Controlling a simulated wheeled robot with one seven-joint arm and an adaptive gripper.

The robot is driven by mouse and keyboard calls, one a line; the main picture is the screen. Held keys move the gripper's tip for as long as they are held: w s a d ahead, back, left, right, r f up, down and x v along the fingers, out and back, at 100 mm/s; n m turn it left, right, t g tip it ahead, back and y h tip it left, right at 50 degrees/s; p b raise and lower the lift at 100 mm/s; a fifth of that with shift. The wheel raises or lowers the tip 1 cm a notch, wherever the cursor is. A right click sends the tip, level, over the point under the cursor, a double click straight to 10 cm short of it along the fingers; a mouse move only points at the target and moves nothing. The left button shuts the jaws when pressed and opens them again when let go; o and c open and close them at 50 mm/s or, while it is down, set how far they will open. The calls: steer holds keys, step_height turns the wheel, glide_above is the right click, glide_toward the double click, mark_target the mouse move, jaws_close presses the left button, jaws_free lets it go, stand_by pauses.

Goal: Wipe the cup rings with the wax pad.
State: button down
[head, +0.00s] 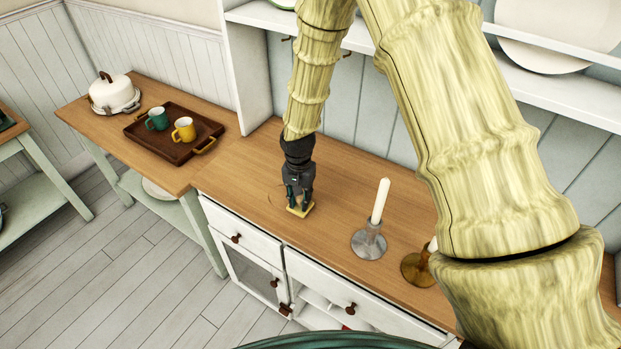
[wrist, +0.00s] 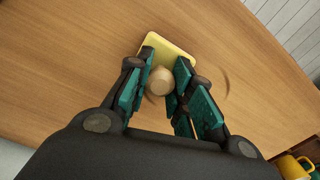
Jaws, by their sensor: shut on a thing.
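The wax pad is a yellow square pad (head: 300,210) with a round wooden knob (wrist: 160,81), which shows in the wrist view. My gripper (head: 299,198) points down over the wooden counter and is shut on the knob. The pad (wrist: 168,48) appears to lie flat on the counter top. A faint brown cup ring (wrist: 222,86) shows on the wood just right of my fingers in the wrist view. In the head view a faint ring mark (head: 277,196) lies left of the pad. Part of it is hidden by my gripper.
A silver candlestick (head: 369,241) with a white candle and a brass candlestick (head: 416,269) stand right of my gripper. A brown tray (head: 137,133) with a green mug (head: 157,119) and a yellow mug (head: 184,130) sits on the left table. White shelving (head: 247,62) rises behind.

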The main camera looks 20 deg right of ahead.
steer(key=shift+s+d, duration=0.25)
steer(key=shift+s, duration=0.05)
step_height(320, 180, up, 3)
steer(key=shift+s+f+p, duration=0.1)
steer(key=shift+s+p, duration=0.05)
steer(key=shift+p, duration=0.45)
steer(key=shift+r+p, duration=1.8)
steer(key=shift+r, duration=1.05)
steer(key=shift+d, duration=0.1)
